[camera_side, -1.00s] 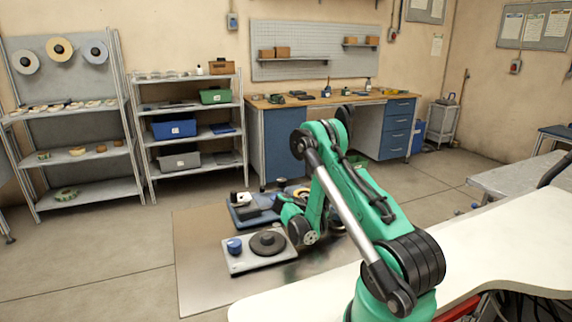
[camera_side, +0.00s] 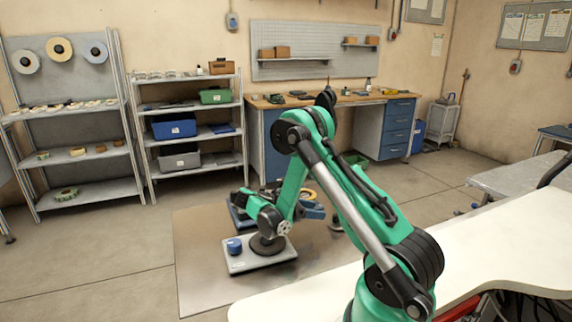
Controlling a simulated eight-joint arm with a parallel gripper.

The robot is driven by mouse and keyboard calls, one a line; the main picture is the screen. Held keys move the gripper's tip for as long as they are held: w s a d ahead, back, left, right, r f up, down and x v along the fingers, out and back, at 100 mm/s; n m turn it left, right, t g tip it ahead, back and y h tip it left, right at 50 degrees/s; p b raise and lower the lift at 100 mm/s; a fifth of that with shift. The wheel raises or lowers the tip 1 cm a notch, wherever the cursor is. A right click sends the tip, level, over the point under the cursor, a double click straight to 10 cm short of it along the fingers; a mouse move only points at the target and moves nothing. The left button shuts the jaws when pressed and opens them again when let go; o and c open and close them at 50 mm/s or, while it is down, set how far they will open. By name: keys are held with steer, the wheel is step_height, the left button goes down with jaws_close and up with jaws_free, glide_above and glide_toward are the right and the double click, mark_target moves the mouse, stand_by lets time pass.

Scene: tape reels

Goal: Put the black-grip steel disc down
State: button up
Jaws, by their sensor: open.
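A dark round disc (camera_side: 267,248) lies on a pale grey plate (camera_side: 246,265) on the floor mat. It looks like the black-grip steel disc; its top and grip are hidden now by the end of my arm. My gripper (camera_side: 268,236) is right over the disc, pointing down. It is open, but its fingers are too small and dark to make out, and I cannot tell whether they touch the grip.
A blue knob-like piece (camera_side: 234,246) stands on the same plate, left of the disc. The mat (camera_side: 205,270) is bare at left and front.

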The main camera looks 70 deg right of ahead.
steer(key=w+a+r+t, duration=0.2)
steer(key=a, duration=0.1)
steer(key=w+a+r+m+t+y, duration=0.1)
steer(key=w+a+r+t, duration=0.1)
steer(key=w+a+t, duration=0.1)
steer(key=w+a+r+t, duration=0.2)
steer(key=a+t, duration=0.1)
steer(key=shift+w+a+r+m+y, duration=0.1)
steer(key=shift+w+a+m+y, duration=0.15)
steer(key=shift+w+m+y, duration=0.15)
steer(key=a+r+m+t+y, duration=0.1)
steer(key=a+m+t+y, duration=0.2)
steer(key=a, duration=0.6)
steer(key=a+r+m+t+y, duration=0.2)
steer(key=a+m+t+y, duration=0.2)
steer(key=a, duration=0.4)
steer(key=shift+s+a+r+t+y, duration=0.3)
steer(key=shift+s+a+t+y, duration=0.15)
steer(key=shift+t, duration=0.45)
